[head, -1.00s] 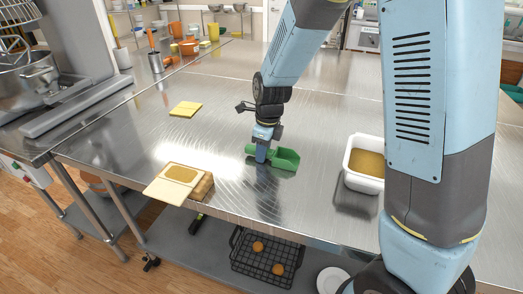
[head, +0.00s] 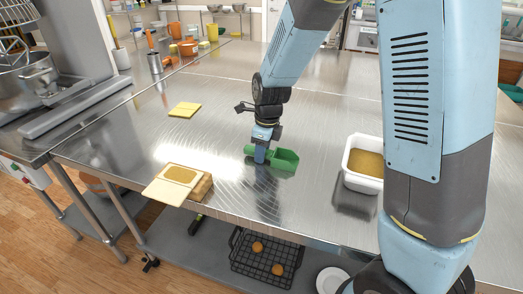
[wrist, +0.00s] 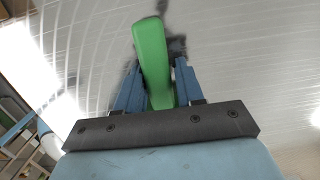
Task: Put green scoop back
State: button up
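The green scoop (head: 286,160) is over the steel table in the middle of the head view, its bowl to the right and its handle to the left. My gripper (head: 261,158) points down at the handle. In the wrist view the green handle (wrist: 153,55) runs between the two blue fingers of my gripper (wrist: 158,85), which look shut on it. The bowl is hidden in the wrist view. I cannot tell whether the scoop touches the table or hangs just above it.
A white basin (head: 349,174) with brown-yellow contents stands to the right. A wooden box (head: 203,187) with a pale lid-like board lies at the front left. A yellow pad (head: 184,110) lies farther back. Steel surface (head: 215,130) between them is clear.

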jog(key=shift+s+f, duration=0.2)
jog(key=shift+s, duration=0.15)
notch_tip(320, 180, up, 12)
jog(key=d+r, duration=0.1)
jog(key=s+d+r+n+t, duration=0.1)
jog(key=s+d+r+n, duration=0.35)
jog(key=d, duration=0.25)
jog(key=s+d+r+n+t, duration=0.1)
jog(key=s+d+r+n, duration=0.25)
jog(key=d+n, duration=0.25)
jog(key=s+d+r+n+t+h, duration=0.1)
jog(key=s+d+r+n+t, duration=0.2)
jog(key=s+d+n, duration=0.5)
jog(key=s+n, duration=0.3)
jog(key=shift+d+r, duration=0.3)
jog(key=shift+r, duration=0.1)
jog(key=shift+s+n, duration=0.1)
jog(key=shift+n, duration=0.15)
jog(key=shift+c, duration=0.2)
